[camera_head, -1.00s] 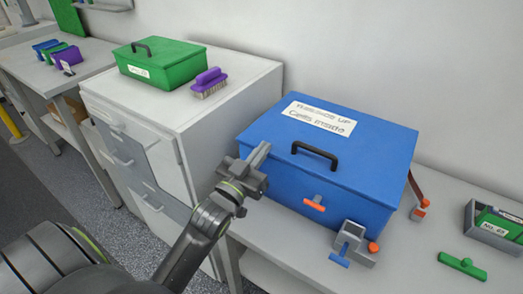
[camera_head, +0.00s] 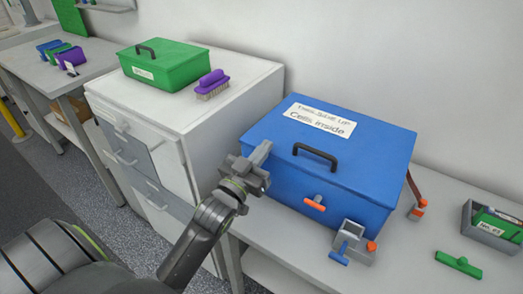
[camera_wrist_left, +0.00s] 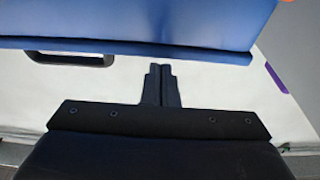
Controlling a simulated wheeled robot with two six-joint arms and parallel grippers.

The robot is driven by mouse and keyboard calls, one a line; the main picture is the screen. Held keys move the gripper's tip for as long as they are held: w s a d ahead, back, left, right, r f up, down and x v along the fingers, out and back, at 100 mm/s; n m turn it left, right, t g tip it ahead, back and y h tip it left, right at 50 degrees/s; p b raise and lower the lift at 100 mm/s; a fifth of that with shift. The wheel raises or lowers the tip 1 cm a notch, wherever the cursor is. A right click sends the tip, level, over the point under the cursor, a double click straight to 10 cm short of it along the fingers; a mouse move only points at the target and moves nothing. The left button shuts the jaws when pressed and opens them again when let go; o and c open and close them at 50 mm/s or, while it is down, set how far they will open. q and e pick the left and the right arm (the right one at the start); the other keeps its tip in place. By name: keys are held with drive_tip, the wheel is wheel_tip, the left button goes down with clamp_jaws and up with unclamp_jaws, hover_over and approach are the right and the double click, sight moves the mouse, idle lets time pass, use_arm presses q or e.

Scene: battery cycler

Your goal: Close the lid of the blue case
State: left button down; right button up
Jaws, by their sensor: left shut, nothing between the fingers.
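The blue case (camera_head: 330,183) stands on the grey bench in the head view. Its lid (camera_head: 275,130) lies down over the case and looks flat, with a white label and a black handle on top. I cannot see any clear gap under it. An orange latch (camera_head: 315,203) is on its front face. My left gripper (camera_head: 262,152) is shut and empty beside the lid's left front edge; contact cannot be told. In the left wrist view the shut fingers (camera_wrist_left: 160,75) point toward a blue panel (camera_wrist_left: 150,25) of the case. My right gripper is not in view.
A white cabinet (camera_head: 215,110) stands left of the bench, carrying a green case (camera_head: 165,70) and a purple brush (camera_head: 212,84). A small grey clamp-like fixture (camera_head: 352,243) sits before the blue case. A green part (camera_head: 458,263) and a grey bin (camera_head: 490,226) lie to the right.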

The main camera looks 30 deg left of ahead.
use_arm(q)
drive_tip(key=r+b+v, duration=0.1)
drive_tip(key=r+v, duration=0.1)
drive_tip(key=v, duration=0.7)
drive_tip(key=shift+s+f+b, duration=0.2)
drive_tip(key=shift+s+b, duration=0.15)
drive_tip(key=shift+s, duration=0.1)
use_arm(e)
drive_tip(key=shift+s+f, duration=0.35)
